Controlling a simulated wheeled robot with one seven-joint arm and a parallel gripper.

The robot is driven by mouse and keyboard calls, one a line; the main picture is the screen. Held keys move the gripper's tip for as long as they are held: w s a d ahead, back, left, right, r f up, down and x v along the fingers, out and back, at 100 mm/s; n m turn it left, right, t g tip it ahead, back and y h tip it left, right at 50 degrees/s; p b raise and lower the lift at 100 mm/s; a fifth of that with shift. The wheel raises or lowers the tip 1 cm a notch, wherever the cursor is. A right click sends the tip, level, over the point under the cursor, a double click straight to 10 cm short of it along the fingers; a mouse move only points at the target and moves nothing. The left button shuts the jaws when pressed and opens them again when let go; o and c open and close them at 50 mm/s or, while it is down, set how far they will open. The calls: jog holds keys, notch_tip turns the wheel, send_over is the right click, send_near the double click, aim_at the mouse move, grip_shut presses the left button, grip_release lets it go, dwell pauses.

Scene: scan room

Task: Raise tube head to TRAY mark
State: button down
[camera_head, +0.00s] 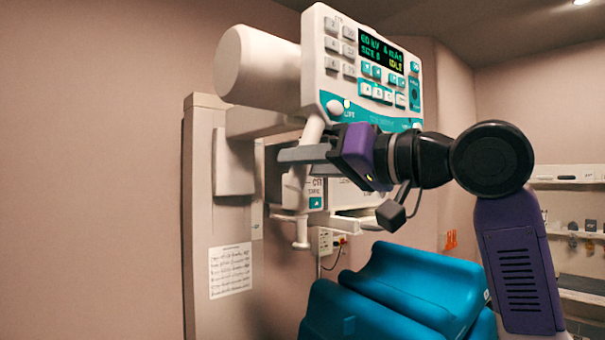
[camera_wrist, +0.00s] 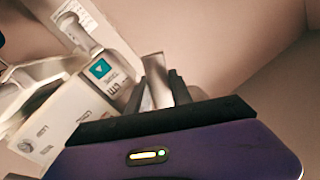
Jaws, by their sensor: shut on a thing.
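The tube head (camera_head: 330,75) is a pale housing with a rounded cylinder at its left. Its lit front panel (camera_head: 383,55) has buttons and a display. It is carried on a tall pale column (camera_head: 205,200). A pale upright handle (camera_head: 302,238) hangs below the head. My gripper (camera_head: 292,154) is shut on the handle, just under the panel. In the wrist view the handle (camera_wrist: 157,82) stands between my two dark fingers (camera_wrist: 160,90). I cannot make out a TRAY mark in either view.
A teal padded chair (camera_head: 400,290) stands below my arm. A paper sheet (camera_head: 230,270) is on the column. A lower pale unit with a teal label (camera_head: 316,203) is behind my gripper. Shelves (camera_head: 570,230) with small items line the right wall. Bare wall lies left of the column.

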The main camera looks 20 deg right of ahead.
notch_tip(320, 180, up, 2)
jog(key=shift+r+p, duration=0.15)
jog(key=shift+p, duration=0.25)
jog(key=c, duration=1.4)
grip_release()
jog(key=shift+c, duration=0.2)
jog(key=shift+s+d, duration=0.1)
jog(key=b+v, duration=0.2)
jog(key=v, duration=0.5)
jog(key=shift+s+d, duration=0.15)
jog(key=shift+s, duration=0.1)
